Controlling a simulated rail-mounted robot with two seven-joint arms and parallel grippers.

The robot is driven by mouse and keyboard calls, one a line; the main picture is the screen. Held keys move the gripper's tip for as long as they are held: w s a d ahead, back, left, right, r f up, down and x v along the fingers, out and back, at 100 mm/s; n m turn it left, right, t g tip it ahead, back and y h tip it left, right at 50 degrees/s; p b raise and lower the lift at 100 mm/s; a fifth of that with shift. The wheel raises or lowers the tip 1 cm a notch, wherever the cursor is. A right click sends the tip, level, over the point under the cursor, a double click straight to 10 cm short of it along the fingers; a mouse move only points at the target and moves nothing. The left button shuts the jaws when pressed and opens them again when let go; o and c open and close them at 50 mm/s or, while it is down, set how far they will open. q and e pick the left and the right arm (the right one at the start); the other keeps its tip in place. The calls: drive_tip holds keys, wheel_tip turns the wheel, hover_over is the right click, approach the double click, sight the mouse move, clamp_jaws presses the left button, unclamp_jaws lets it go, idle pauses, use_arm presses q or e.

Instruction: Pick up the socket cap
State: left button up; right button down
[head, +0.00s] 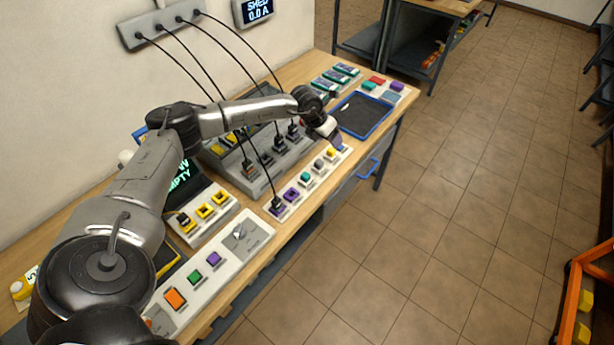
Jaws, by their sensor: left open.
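A pale socket strip (325,172) runs along the front edge of the workbench. It carries small coloured pieces that look like socket caps: a teal one (305,177), a grey one (318,165) and a yellow one (331,153). Which one is the socket cap of the task I cannot tell. Purple square sockets (292,194) sit at its near end, one with a black cable plug (277,203) in it. My left gripper (337,143) is open over the far end of the strip, close to the yellow piece. Contact is too small to judge. My right gripper is out of view.
A blue-rimmed tray (388,123) lies just beyond the strip. Black cables (222,60) hang from a wall panel (160,25) down to a grey plug block (262,158), near my left arm. A switch panel (205,270) is in front.

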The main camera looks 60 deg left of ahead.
sight(307, 174)
use_arm(q)
drive_tip(key=s+a+f+g+y, duration=0.1)
drive_tip(key=s+a+f+g, duration=0.1)
drive_tip(key=s+g, duration=0.4)
drive_tip(key=shift+n+t, duration=0.5)
drive_tip(key=shift+n, duration=0.1)
drive_tip(key=f, duration=1.3)
drive_tip(key=shift+s+d+f, duration=0.15)
drive_tip(key=shift+s+f, duration=0.1)
drive_tip(key=shift+s, duration=0.15)
drive_tip(key=c, duration=1)
drive_tip(key=shift+r, duration=0.1)
